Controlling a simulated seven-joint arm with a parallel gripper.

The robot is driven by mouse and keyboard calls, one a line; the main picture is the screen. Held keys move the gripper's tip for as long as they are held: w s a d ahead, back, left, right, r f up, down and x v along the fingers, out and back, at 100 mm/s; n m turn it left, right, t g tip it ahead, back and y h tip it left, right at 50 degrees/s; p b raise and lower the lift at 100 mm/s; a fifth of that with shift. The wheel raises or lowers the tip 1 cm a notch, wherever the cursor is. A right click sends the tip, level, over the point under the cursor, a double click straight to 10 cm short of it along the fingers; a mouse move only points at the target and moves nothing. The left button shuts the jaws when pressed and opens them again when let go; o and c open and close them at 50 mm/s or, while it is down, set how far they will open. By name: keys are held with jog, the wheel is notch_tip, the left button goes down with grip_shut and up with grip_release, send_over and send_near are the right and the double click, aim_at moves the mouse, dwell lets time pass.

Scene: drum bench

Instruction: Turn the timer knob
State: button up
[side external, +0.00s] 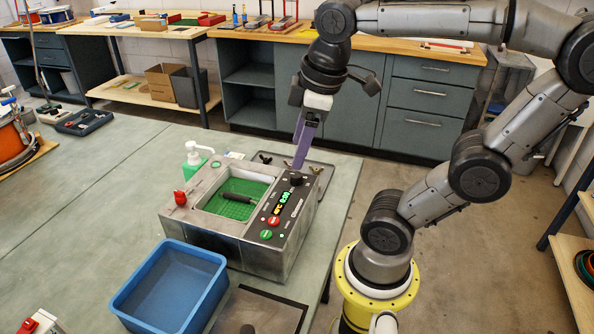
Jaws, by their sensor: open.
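The timer knob (296,179) is a small black knob at the far end of the dark control panel on the metal drum machine (262,256). The panel has a lit green display (284,198) and a red and a green button nearer the camera. My gripper (299,168) points down with its long purple fingers just above the knob. From this side the fingers overlap, and I cannot tell whether they touch the knob. The gap between them is hidden.
A blue bin (170,288) stands in front of the machine. A red knob (180,198) sits on the machine's left rim. A black-handled tool (238,198) lies in the green basin.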

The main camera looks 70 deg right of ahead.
jog(key=w+d+r+g, duration=0.1)
jog(key=w+d+g, duration=0.1)
jog(key=w+d, duration=0.15)
jog(key=m+g, duration=0.1)
jog(key=m, duration=0.1)
send_near(297, 175)
jog(key=f, duration=0.8)
jog(key=shift+w+d+f, duration=0.1)
jog(key=shift+d+f, duration=0.15)
jog(key=shift+f, duration=0.15)
jog(key=shift+c, duration=0.3)
grip_shut()
